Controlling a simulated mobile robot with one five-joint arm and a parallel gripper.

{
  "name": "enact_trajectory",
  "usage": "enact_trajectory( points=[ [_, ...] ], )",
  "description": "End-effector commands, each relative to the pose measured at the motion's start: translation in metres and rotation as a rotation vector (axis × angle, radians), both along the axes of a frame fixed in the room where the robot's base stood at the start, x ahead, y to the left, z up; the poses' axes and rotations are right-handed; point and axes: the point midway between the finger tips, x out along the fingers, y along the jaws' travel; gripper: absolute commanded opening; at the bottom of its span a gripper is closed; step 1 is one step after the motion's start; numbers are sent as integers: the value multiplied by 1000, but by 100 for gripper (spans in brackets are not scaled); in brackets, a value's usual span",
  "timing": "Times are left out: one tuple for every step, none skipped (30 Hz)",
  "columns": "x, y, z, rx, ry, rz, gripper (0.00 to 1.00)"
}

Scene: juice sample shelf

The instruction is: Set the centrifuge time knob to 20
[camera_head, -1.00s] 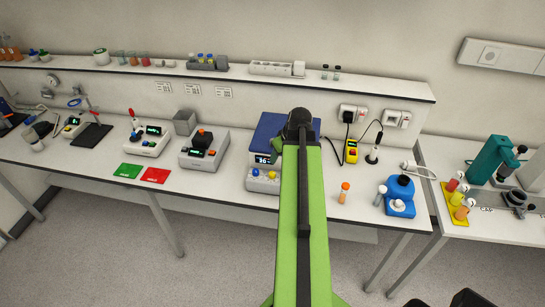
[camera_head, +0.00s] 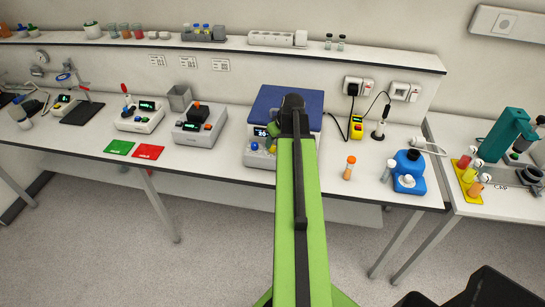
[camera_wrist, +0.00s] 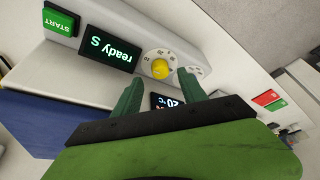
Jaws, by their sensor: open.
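The centrifuge has a blue lid (camera_head: 270,102) and a pale front panel, which my arm partly covers in the head view. In the wrist view, a yellow knob (camera_wrist: 160,69) sits on a white dial with numbers around it; I cannot read its setting. A second dial (camera_wrist: 198,71) shows partly behind the right finger. My gripper (camera_wrist: 160,92) is open, with its two green fingers apart and nothing between them. The yellow knob appears just beyond the fingertips, and I see no contact.
The wrist view shows a lit display (camera_wrist: 108,48), a green START button (camera_wrist: 60,22) and a small display (camera_wrist: 165,101) partly hidden by my gripper.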

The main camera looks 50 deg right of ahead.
Motion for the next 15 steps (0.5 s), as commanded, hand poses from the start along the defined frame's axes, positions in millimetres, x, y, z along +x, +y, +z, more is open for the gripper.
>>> enact_trajectory(
  points=[
    [5,-2,-21,0,0,0,49],
    [7,-2,-26,0,0,0,49],
    [10,-3,-31,0,0,0,49],
    [12,-3,-34,0,0,0,49],
    [13,-3,-37,0,0,0,49],
    [14,-3,-39,0,0,0,49],
    [15,-3,-39,0,0,0,49],
    [15,-3,-39,0,0,0,49],
    [16,-3,-39,0,0,0,49],
    [16,-3,-38,0,0,0,49],
    [16,-3,-38,0,0,0,49],
    [15,-3,-37,0,0,0,49],
    [15,-3,-37,0,0,0,49],
    [15,-3,-37,0,0,0,49],
    [15,-3,-37,0,0,0,48]
  ],
)
